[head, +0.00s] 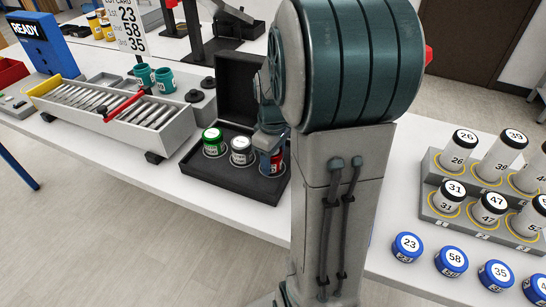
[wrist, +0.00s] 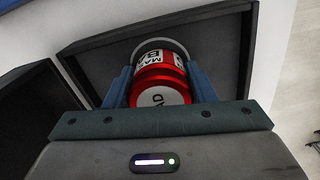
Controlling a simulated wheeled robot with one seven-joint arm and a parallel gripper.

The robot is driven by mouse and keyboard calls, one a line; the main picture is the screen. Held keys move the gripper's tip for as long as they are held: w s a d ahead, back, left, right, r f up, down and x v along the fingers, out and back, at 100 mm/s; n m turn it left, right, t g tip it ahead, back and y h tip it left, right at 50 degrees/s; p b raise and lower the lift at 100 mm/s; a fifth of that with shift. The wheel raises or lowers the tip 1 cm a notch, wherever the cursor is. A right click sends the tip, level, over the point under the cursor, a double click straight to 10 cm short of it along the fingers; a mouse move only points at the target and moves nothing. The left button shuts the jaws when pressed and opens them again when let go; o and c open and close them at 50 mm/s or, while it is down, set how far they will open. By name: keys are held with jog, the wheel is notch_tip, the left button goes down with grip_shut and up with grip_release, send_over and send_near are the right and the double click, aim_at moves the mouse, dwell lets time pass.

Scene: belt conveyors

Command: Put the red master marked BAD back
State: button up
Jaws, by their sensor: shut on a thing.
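The red master (wrist: 160,75) has a white label and a pale end cap with letters ending in "AD". It also shows in the head view (head: 275,160), low in the right-hand place of the black case (head: 228,178). My gripper (wrist: 160,88) is shut on it, one finger at each side. In the head view my gripper (head: 270,135) is partly hidden by my arm. I cannot tell whether the red master rests fully on the case floor.
The case lid (head: 238,90) stands open behind. Numbered white cylinders (head: 497,155) stand on a grey stand at right, with blue numbered pucks (head: 451,260) in front.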

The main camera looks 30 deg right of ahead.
jog(key=shift+f, duration=0.1)
jog(key=o, duration=1.3)
jog(key=shift+c, duration=0.2)
notch_tip(320, 180, up, 12)
jog(key=shift+f, duration=0.15)
jog(key=shift+a+r, duration=0.1)
jog(key=shift+r, duration=0.15)
jog(key=s+a+f+m+t, duration=0.1)
jog(key=s+a+f+m, duration=0.1)
jog(key=s+a, duration=0.4)
jog(key=s+a+f+m+t, duration=0.1)
jog(key=s+a+f+m, duration=0.2)
jog(key=s+a, duration=0.3)
jog(key=shift+m+t, duration=0.4)
jog(key=shift+m, duration=0.1)
